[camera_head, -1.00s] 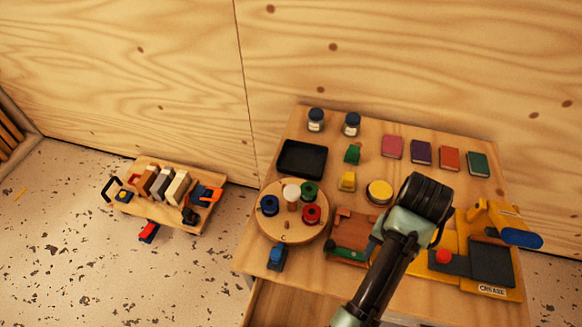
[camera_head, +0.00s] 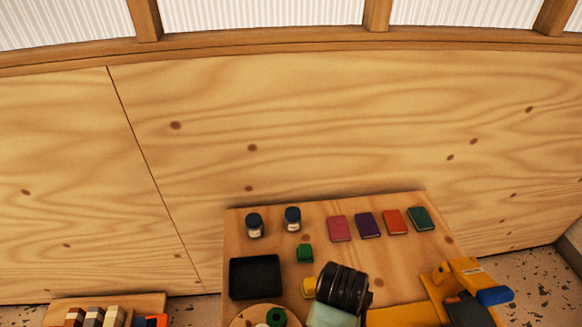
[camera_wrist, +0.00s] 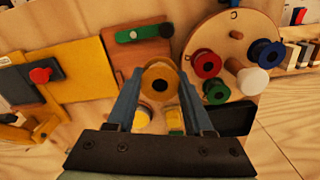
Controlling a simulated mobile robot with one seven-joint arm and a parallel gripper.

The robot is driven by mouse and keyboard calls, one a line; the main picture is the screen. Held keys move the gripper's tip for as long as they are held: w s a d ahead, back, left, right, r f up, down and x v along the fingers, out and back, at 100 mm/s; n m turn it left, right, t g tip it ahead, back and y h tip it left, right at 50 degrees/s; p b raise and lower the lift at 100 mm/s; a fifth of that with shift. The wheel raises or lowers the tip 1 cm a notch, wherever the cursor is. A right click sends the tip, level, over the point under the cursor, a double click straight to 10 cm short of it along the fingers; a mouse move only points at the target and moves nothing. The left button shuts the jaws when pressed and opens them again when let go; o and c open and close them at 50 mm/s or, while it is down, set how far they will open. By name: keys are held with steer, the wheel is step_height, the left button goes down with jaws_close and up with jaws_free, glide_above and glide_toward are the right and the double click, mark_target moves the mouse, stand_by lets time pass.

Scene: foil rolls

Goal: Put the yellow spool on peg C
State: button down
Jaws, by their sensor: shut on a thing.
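The yellow spool (camera_wrist: 149,76) is between the two blue fingers of my gripper (camera_wrist: 160,82) in the wrist view, its round end facing the camera. The round wooden board (camera_wrist: 222,30) is at the upper right there, apart from the held spool. It carries a red spool (camera_wrist: 207,64), a blue spool (camera_wrist: 265,53), a green spool (camera_wrist: 215,91) and a white spool (camera_wrist: 252,80). A bare peg (camera_wrist: 236,34) stands on it, near a dark C-like mark at the rim. In the head view my black wrist (camera_head: 342,287) hides the fingers and the spool.
A black tray (camera_head: 255,277), green block (camera_head: 305,253), yellow block (camera_head: 309,287) and two jars (camera_head: 292,218) are on the table. Several coloured booklets lie at the back. A yellow station (camera_head: 455,285) with a blue handle is at right. The round board (camera_head: 243,319) is mostly cut off.

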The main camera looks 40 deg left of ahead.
steer(key=s+a+r+n+p, duration=0.3)
steer(key=s+a+n, duration=0.35)
steer(key=s, duration=0.35)
steer(key=shift+m, duration=0.25)
steer(key=f, duration=0.3)
steer(key=s+f, duration=0.1)
steer(key=f, duration=0.1)
steer(key=shift+a+f+b, duration=0.1)
steer(key=shift+f+b, duration=0.15)
steer(key=shift+b, duration=0.1)
steer(key=shift+f, duration=2.25)
steer(key=shift+f, duration=0.1)
steer(key=shift+c, duration=1.4)
jaws_free()
step_height(320, 180, up, 12)
steer(key=p, duration=1.2)
